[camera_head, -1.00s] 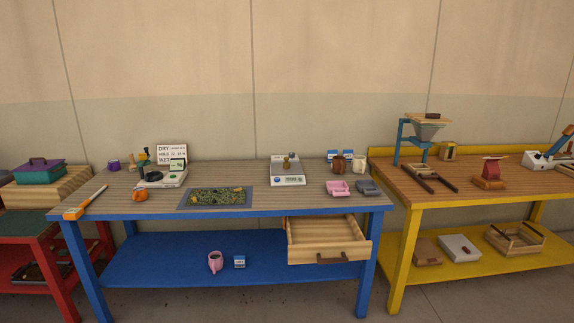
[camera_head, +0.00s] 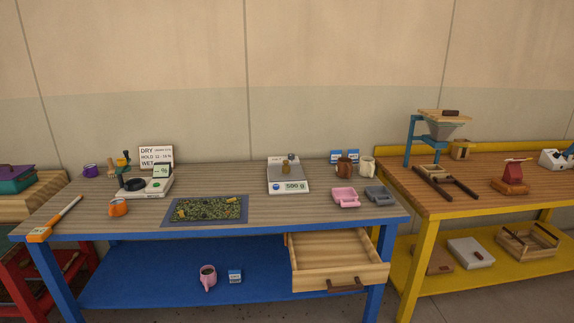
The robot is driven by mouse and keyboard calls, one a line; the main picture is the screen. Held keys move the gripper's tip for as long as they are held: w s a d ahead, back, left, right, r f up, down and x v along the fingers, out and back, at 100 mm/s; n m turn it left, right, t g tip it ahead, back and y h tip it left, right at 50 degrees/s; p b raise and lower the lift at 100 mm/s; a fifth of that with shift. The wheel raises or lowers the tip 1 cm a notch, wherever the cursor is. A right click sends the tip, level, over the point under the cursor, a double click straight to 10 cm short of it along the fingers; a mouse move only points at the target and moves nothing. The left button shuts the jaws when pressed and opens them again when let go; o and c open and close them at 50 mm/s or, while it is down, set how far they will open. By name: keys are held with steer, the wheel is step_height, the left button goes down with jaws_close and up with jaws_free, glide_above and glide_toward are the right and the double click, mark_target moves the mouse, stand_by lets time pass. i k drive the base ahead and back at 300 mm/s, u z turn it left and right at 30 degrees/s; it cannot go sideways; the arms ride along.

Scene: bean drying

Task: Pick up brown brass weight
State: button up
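A small brown-gold weight (camera_head: 285,169) stands on the pan of a white digital scale (camera_head: 288,187) on the blue-framed bench. A darker small piece (camera_head: 292,159) is just behind it to the right, partly hidden. The scale's display seems to read 590 g. My gripper is not in view.
An open wooden drawer (camera_head: 340,277) juts out in front. A yellow bench (camera_head: 425,222) stands right.

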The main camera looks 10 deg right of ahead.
mark_target(286, 167)
steer(key=u, duration=0.25)
steer(key=i, duration=1.1)
steer(key=u, duration=0.4)
steer(key=k, duration=0.85)
steer(key=u, duration=0.2)
steer(key=i, duration=0.65)
steer(key=z, duration=0.05)
